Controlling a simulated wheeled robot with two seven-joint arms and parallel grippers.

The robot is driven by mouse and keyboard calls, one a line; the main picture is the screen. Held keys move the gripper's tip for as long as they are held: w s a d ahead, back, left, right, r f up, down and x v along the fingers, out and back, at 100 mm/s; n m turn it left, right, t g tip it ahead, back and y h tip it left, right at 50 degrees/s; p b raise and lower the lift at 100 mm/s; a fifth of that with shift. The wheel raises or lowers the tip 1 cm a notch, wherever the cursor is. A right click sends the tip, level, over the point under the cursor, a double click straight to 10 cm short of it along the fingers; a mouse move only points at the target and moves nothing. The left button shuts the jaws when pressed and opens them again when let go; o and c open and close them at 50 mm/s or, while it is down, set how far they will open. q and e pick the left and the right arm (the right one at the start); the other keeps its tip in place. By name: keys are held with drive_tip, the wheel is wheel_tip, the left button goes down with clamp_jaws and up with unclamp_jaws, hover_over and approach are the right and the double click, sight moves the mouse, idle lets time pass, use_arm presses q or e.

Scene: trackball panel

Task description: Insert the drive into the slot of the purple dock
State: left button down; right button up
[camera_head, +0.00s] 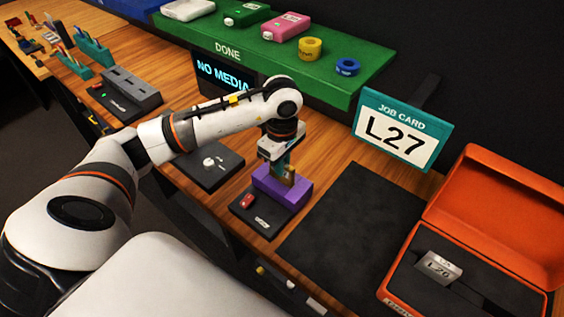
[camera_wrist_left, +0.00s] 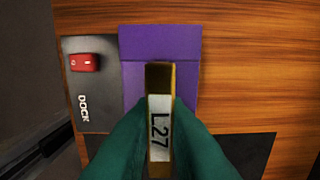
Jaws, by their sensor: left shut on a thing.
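The purple dock (camera_head: 278,191) stands on a dark base plate labelled DOCK with a red switch (camera_head: 247,201). In the left wrist view the dock (camera_wrist_left: 160,40) lies below the fingers, with the red switch (camera_wrist_left: 85,62) at its left. My left gripper (camera_head: 283,163) points down over the dock. Its teal fingers (camera_wrist_left: 158,140) are shut on the drive (camera_wrist_left: 160,117), which is gold-edged with a white L27 label. The drive's lower end meets the dock in the picture. The slot is hidden behind it, so I cannot tell how deep it sits. My right gripper is out of view.
An open orange case (camera_head: 480,210) at right holds a block labelled L26 (camera_head: 439,267). A job card (camera_head: 396,131) reads L27. A screen (camera_head: 222,74) reads NO MEDIA. A green DONE shelf (camera_head: 300,62) holds several items. A dark mat (camera_head: 352,225) beside the dock is clear.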

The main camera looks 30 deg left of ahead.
use_arm(q)
drive_tip(key=shift+f+b, duration=0.45)
drive_tip(key=c, duration=1.3)
unclamp_jaws()
drive_tip(key=shift+c, duration=0.2)
drive_tip(key=shift+r+p, duration=3)
drive_tip(key=shift+r, duration=2.55)
drive_tip(key=shift+s+f, duration=0.1)
